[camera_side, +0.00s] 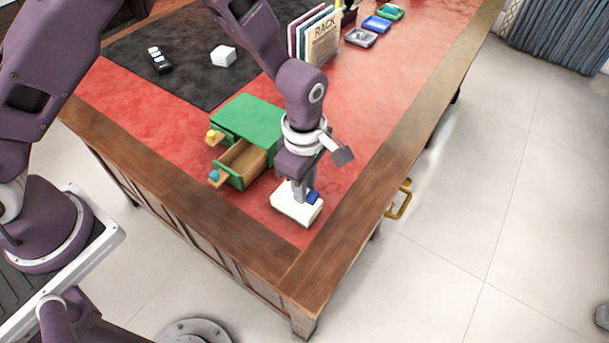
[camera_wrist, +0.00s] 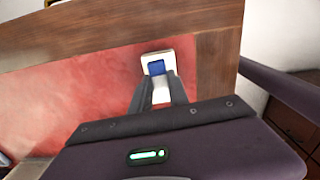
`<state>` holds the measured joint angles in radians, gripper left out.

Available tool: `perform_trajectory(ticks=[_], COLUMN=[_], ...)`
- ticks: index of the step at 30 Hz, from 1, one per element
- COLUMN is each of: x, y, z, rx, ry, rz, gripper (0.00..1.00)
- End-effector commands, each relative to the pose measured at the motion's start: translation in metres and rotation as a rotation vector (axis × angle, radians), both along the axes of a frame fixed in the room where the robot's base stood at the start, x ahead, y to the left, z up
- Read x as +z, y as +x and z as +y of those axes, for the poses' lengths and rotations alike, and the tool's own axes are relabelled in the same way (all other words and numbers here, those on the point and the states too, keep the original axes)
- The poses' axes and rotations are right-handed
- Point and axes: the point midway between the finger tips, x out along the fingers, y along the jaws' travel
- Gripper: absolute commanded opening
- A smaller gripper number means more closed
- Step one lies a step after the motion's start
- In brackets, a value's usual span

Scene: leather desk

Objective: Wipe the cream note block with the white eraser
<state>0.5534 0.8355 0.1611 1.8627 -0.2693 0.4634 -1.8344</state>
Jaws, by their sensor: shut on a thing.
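The cream note block (camera_side: 288,209) lies flat on the red leather near the desk's front corner. Its far part shows beyond my fingers in the wrist view (camera_wrist: 151,57). My gripper (camera_side: 300,193) is right above it, pointing down. In the wrist view the fingers (camera_wrist: 160,84) are shut on the white eraser (camera_wrist: 161,96), which has a blue part (camera_wrist: 156,68) at its far end. The blue part also shows beside the fingers in the side view (camera_side: 313,197). The eraser appears to be on or just over the block; contact is hidden.
A green drawer box (camera_side: 248,121) with a drawer (camera_side: 241,160) pulled out stands left of my gripper. A book rack (camera_side: 322,38) and small trays (camera_side: 361,37) stand farther back.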

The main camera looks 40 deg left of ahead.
Motion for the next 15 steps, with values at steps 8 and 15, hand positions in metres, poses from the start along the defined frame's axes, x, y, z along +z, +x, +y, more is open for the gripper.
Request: perform_trajectory(ticks=[8,15], x=[-0.032,-0.031], y=[-0.001,0.0], z=[0.001,0.024], rx=[0.0,0.003], ry=[0.002,0.001], rz=[0.004,0.002], gripper=[0.0,0.0])
